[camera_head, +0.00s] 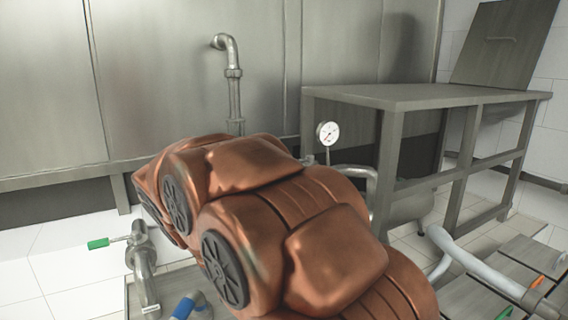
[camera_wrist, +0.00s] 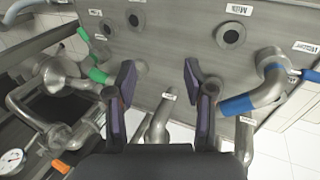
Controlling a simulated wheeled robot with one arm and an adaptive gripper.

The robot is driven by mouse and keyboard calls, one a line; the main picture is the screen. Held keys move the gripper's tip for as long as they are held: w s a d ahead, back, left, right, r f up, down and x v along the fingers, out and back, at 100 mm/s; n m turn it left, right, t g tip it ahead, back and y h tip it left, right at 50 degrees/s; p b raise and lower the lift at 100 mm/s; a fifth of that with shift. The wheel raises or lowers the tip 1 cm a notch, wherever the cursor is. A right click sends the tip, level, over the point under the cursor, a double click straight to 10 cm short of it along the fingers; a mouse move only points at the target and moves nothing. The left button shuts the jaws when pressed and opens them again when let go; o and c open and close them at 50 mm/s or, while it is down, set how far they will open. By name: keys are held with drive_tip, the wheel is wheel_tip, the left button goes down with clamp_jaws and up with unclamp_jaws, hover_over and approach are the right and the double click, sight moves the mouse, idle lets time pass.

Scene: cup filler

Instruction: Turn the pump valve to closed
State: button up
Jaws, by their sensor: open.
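My gripper (camera_wrist: 160,88) is open in the wrist view, with its two dark fingers apart and nothing held between them. A grey pipe (camera_wrist: 158,120) shows beyond the gap. A green valve handle (camera_wrist: 95,70) is just left of the left finger, and a blue handle (camera_wrist: 237,104) is right of the right finger. An orange handle (camera_wrist: 60,166) is at the lower left. In the head view my arm hides the gripper; a green handle (camera_head: 98,243) and a blue handle (camera_head: 183,307) show at left.
A pressure gauge (camera_head: 328,133) stands behind my arm. A metal table (camera_head: 420,95) is at the back right. Pipes (camera_head: 465,255) run low at the right, near another orange handle (camera_head: 537,282). A grey panel (camera_wrist: 180,45) with round holes and labels lies beyond the gripper.

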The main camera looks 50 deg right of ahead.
drive_tip(key=w+d+r+m+h+p, duration=0.1)
drive_tip(key=w+d+r+m+h, duration=0.2)
drive_tip(key=w+d, duration=0.65)
drive_tip(key=w+d+r+m+h+p, duration=0.1)
drive_tip(key=w+d+r+m+h, duration=0.25)
drive_tip(key=w+d, duration=0.55)
drive_tip(key=w+d+r+m+h, duration=0.35)
drive_tip(key=w+d, duration=0.35)
drive_tip(key=w, duration=0.3)
drive_tip(key=d+m+g+h+p, duration=0.1)
drive_tip(key=d+m, duration=0.1)
drive_tip(key=d, duration=0.2)
drive_tip(key=s+d+m+g+h+p, duration=0.1)
drive_tip(key=d+m+g, duration=0.1)
drive_tip(key=d, duration=0.3)
drive_tip(key=d+m+g+p, duration=0.1)
drive_tip(key=d+m, duration=0.1)
drive_tip(key=d, duration=0.2)
drive_tip(key=shift+s+d+r+h, duration=0.25)
drive_tip(key=shift+s+h, duration=0.1)
drive_tip(key=shift+h, duration=0.05)
drive_tip(key=shift+s+d+f, duration=0.1)
drive_tip(key=shift+d+f, duration=0.05)
drive_tip(key=shift+d, duration=0.2)
clamp_jaws()
